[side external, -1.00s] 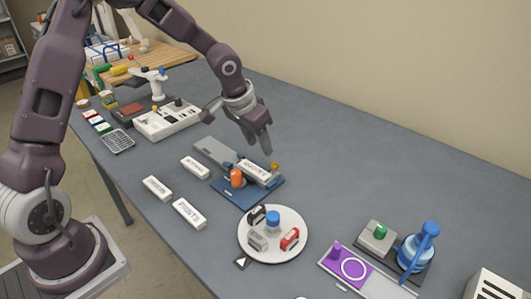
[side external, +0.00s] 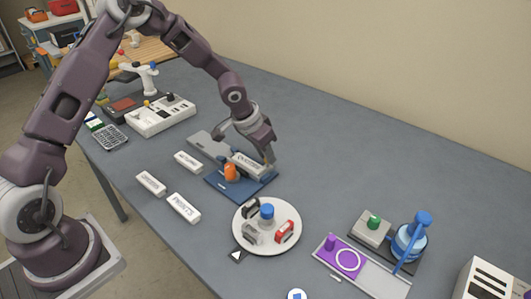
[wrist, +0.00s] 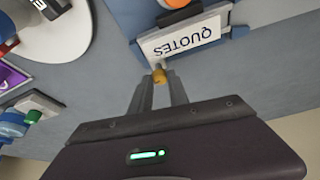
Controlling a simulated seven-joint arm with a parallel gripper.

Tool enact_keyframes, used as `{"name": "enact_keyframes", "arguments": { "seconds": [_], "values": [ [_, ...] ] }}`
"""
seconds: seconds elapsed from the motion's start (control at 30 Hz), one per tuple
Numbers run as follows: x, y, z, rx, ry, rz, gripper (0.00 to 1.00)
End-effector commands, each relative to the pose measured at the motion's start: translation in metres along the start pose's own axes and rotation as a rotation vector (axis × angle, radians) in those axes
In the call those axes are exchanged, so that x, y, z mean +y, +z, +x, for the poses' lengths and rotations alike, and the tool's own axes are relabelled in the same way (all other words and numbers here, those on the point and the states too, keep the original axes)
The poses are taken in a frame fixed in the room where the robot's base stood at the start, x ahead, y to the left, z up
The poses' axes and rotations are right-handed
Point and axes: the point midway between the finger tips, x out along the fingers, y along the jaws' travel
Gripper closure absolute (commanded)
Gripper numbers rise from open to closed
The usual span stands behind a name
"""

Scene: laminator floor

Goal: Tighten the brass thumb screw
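The brass thumb screw (wrist: 159,76) shows in the wrist view at the near edge of the white QUOTES plate (wrist: 184,37). My gripper (wrist: 160,82) has its two fingertips on either side of the screw; I cannot tell whether they press on it. In the side view my gripper (side external: 268,156) points down at the right end of the plate (side external: 246,165) and mostly hides the screw. The plate sits on a blue base (side external: 222,190) with an orange knob (side external: 231,172) beside it.
Three loose white label plates (side external: 183,207) lie to the left. A round white turntable (side external: 285,243) with small stamps stands in front. A purple-and-grey fixture (side external: 386,282) and a blue press (side external: 408,243) stand at the right.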

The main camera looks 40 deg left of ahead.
Motion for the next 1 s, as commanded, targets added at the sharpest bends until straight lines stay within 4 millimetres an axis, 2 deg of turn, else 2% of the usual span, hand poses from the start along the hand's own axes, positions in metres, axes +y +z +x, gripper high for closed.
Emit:
{"name": "enact_keyframes", "arguments": {
  "seconds": [0.23,0.53,0.83,0.87,0.93,0.97,1.0],
  "values": [
    [-0.001,0.0004,0.0003,-0.002,0.012,0.026,1.0],
    [-0.0029,-0.0003,0.0,0.0,0.099,0.235,1.0],
    [-0.0025,-0.0006,-0.0002,0.001,0.103,0.25,1.0],
    [-0.0025,-0.0006,-0.0002,0.001,0.103,0.25,0.76],
    [-0.0025,-0.0006,-0.0002,0.001,0.103,0.249,0.62],
    [-0.0025,-0.0006,-0.0002,0.001,0.103,0.249,0.58],
    [-0.0025,-0.0005,-0.0002,0.001,0.103,0.249,0.58]
  ]
}}
